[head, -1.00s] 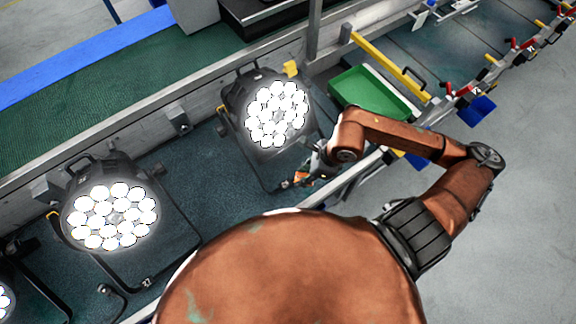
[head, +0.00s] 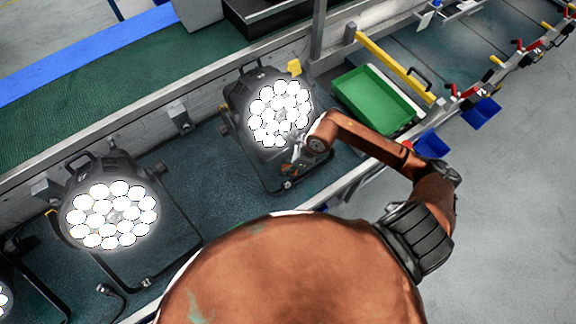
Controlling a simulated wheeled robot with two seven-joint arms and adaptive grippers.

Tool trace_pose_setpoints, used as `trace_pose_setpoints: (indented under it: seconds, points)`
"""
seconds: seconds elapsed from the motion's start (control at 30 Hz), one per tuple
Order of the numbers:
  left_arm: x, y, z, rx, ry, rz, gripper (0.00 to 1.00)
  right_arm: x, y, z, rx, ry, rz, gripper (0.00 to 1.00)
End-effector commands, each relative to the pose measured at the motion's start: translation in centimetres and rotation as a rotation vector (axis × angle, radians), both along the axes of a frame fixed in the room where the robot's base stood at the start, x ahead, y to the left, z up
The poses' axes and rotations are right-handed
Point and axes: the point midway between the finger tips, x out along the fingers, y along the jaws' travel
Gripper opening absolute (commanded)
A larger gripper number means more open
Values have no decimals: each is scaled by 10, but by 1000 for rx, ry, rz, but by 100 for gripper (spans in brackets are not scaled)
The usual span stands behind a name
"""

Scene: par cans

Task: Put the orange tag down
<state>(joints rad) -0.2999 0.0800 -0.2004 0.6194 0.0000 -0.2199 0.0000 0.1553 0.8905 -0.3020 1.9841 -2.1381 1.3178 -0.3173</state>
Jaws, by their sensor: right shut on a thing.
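My right gripper (head: 293,168) is at the lower front of the lit par can (head: 278,112) in the middle of the head view. It is shut on the orange tag (head: 287,167), which shows only as a small orange patch at the fingertips. My own forearm and the small size hide most of the tag and the fingers. I cannot tell if the tag touches the par can or its stand. My left gripper is out of view.
Another lit par can (head: 112,213) stands at the left, and part of a third at the left edge. A yellow piece (head: 294,67) is on the middle can's upper right. A green bin (head: 375,100) lies to the right. Dark bench surface (head: 215,185) is clear between the cans.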

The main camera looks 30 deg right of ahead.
Motion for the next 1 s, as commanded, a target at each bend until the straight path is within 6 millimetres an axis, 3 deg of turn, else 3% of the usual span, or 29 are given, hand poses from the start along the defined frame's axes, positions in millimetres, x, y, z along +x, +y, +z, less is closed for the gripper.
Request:
trace_pose_setpoints:
  seconds: [0.33, 0.37, 0.6, 0.87, 1.0]
  points:
    - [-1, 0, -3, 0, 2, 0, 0, 0, 0, -4, -1, -1, 1, 12]
    - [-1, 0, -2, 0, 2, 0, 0, 0, 0, -3, -1, -1, 1, 30]
    - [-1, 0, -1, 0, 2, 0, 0, 0, 0, -3, 0, -2, 1, 46]
    - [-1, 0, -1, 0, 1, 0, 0, 0, 0, -2, 0, -2, 1, 46]
    - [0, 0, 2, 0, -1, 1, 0, -1, -3, 8, -2, -3, 1, 46]
